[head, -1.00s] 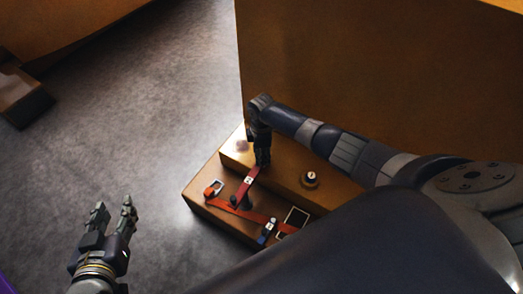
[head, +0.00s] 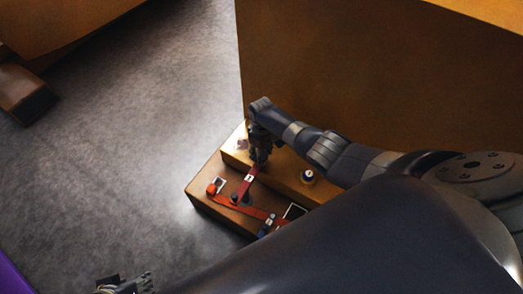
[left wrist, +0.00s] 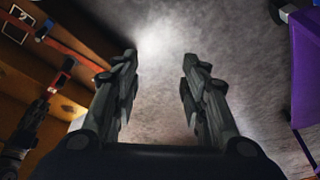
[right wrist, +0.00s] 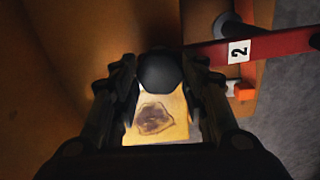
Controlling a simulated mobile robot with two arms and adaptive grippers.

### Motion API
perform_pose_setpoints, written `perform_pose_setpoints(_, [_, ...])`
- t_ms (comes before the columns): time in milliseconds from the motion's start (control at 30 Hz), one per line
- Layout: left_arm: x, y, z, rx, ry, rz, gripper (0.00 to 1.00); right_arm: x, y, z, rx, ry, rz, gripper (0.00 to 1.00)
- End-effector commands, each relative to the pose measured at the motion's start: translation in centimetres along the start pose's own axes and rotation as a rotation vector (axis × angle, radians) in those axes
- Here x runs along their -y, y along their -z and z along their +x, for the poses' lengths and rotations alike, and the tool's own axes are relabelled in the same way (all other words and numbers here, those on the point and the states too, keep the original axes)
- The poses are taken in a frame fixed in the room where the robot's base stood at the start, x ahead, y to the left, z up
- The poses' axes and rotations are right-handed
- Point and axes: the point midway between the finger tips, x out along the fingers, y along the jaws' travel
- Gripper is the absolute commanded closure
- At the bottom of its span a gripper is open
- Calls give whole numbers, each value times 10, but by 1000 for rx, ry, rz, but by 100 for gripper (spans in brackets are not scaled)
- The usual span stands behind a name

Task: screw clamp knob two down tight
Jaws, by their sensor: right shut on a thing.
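Clamp knob two is a dark round knob (right wrist: 163,72) between the fingers of my right gripper (right wrist: 160,80) in the right wrist view. The right gripper is shut on it. A red bar (right wrist: 285,42) with a white label "2" runs rightward from beside the knob. In the head view my right gripper (head: 258,160) points down at the end of the red bar (head: 245,188) and hides the knob. I cannot tell how tight the knob sits. My left gripper (left wrist: 160,60) is open and empty; in the head view only part of it shows at the bottom edge.
A tall brown wall (head: 370,90) stands behind. The grey floor (head: 120,170) to the left is clear.

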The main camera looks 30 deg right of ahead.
Motion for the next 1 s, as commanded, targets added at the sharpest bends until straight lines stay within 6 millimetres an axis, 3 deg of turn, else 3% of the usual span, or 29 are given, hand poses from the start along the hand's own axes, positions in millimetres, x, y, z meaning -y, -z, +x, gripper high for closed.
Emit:
perform_pose_setpoints(167, [0, 2, -4, -2, 0, 0, 60, 0, 2, -3, -4, 2, 102, 84])
perform_pose_setpoints(400, [0, -2, 12, 15, 0, 1, 60, 0, 2, -3, -4, 1, 178, 84])
perform_pose_setpoints(933, [-1, 3, 16, 5, -3, -1, 60, -1, 3, -3, -6, 0, 198, 84])
perform_pose_setpoints(967, [-1, 3, 16, 5, -3, -1, 60, -1, 3, -3, -6, 0, 198, 55])
perform_pose_setpoints(1000, [-1, 3, 16, 5, -3, -1, 60, -1, 3, -3, -6, 0, 198, 46])
